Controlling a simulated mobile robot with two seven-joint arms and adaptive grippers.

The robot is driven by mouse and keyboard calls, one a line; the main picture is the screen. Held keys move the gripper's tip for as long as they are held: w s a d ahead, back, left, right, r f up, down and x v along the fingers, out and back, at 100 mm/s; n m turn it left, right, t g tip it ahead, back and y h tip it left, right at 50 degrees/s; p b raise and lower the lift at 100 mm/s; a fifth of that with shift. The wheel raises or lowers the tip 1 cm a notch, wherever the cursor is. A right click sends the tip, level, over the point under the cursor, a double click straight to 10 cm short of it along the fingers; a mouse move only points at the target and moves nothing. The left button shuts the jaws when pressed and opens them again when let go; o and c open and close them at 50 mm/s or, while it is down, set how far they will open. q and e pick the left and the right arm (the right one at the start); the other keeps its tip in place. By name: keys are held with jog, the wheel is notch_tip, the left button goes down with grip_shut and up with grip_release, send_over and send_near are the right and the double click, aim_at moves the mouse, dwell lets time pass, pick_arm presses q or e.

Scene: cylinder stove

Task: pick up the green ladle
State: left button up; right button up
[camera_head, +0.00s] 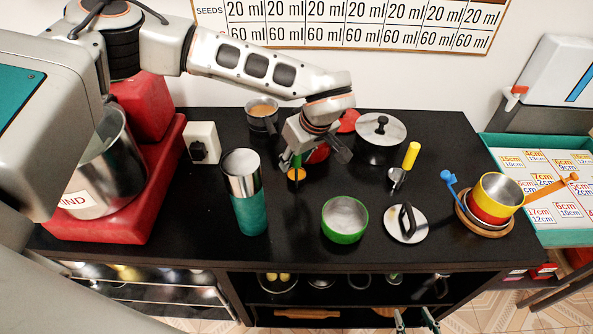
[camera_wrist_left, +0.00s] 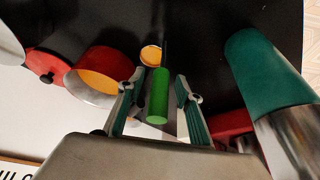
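The green ladle has an upright green handle (camera_wrist_left: 158,97) and a small orange bowl (camera_wrist_left: 151,54); in the head view its bowl (camera_head: 297,175) is on the black counter. My left gripper (camera_head: 312,161) is above it, coming down from the back. In the left wrist view the left gripper (camera_wrist_left: 160,88) is open, with the green handle between its two fingers and a gap showing on both sides. The gripper partly hides the handle in the head view. My right gripper (camera_head: 414,315) shows only its fingertips at the bottom edge, apart and empty, in front of the counter.
A teal and steel flask (camera_head: 249,207) stands left of the ladle. A green bowl (camera_head: 345,222) and a lid (camera_head: 405,224) are in front to the right. A red pot (camera_wrist_left: 97,74) is close beside. A lidded pot (camera_head: 381,138) stands behind to the right.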

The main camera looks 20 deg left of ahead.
pick_arm(q)
grip_shut()
jog(key=shift+r, duration=0.1)
